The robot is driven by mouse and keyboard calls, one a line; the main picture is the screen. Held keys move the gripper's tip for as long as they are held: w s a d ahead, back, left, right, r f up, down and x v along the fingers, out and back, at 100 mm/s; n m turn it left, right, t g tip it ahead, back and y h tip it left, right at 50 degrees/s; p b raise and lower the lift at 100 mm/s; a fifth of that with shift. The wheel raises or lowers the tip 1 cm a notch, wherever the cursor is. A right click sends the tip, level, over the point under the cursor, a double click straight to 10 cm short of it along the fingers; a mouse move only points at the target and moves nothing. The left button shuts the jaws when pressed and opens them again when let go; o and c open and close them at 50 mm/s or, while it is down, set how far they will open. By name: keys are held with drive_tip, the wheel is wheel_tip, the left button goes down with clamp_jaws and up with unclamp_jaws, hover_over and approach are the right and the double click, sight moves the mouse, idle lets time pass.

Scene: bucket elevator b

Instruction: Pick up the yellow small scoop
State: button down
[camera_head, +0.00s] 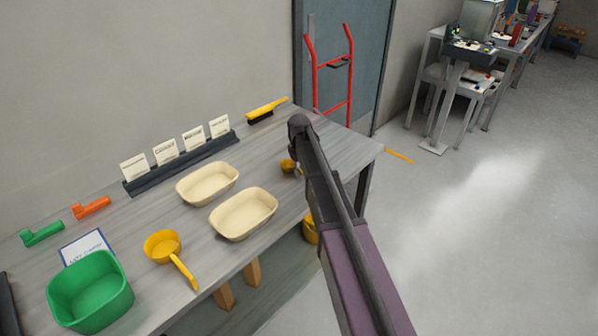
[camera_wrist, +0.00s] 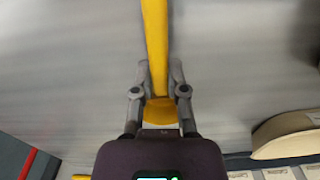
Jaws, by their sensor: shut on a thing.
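The yellow small scoop (camera_wrist: 156,45) runs down the middle of the wrist view, its long handle reaching the top edge. My gripper (camera_wrist: 158,75) is shut on it, with one finger on each side near the lower end of the handle. The bowl end is partly hidden by my gripper. In the head view a bit of the yellow small scoop (camera_head: 288,166) shows at the right part of the table, beside my arm, which hides the rest. I cannot tell whether the scoop touches the table.
A larger yellow scoop (camera_head: 162,245) lies on the grey table (camera_head: 150,215). Two beige trays (camera_head: 244,214) lie left of my arm. A green bin (camera_head: 90,292) stands front left. A sign rack (camera_head: 182,165) and a yellow brush (camera_head: 266,109) are along the back.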

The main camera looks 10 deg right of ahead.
drive_tip(key=shift+r, duration=0.15)
wheel_tip(320, 180, up, 4)
drive_tip(key=p, duration=0.3)
drive_tip(key=shift+f+p, duration=0.2)
drive_tip(key=shift+p, duration=0.15)
drive_tip(key=s+a, duration=0.1)
drive_tip(key=s, duration=0.4)
drive_tip(key=s+a, duration=0.1)
drive_tip(key=s, duration=0.4)
drive_tip(key=s+a+r+p, duration=0.1)
drive_tip(key=s+a, duration=0.1)
drive_tip(key=s, duration=0.3)
drive_tip(key=shift+s, duration=0.25)
drive_tip(key=shift+r, duration=0.15)
wheel_tip(320, 180, up, 18)
drive_tip(key=p, duration=1.8)
drive_tip(key=shift+a, duration=0.1)
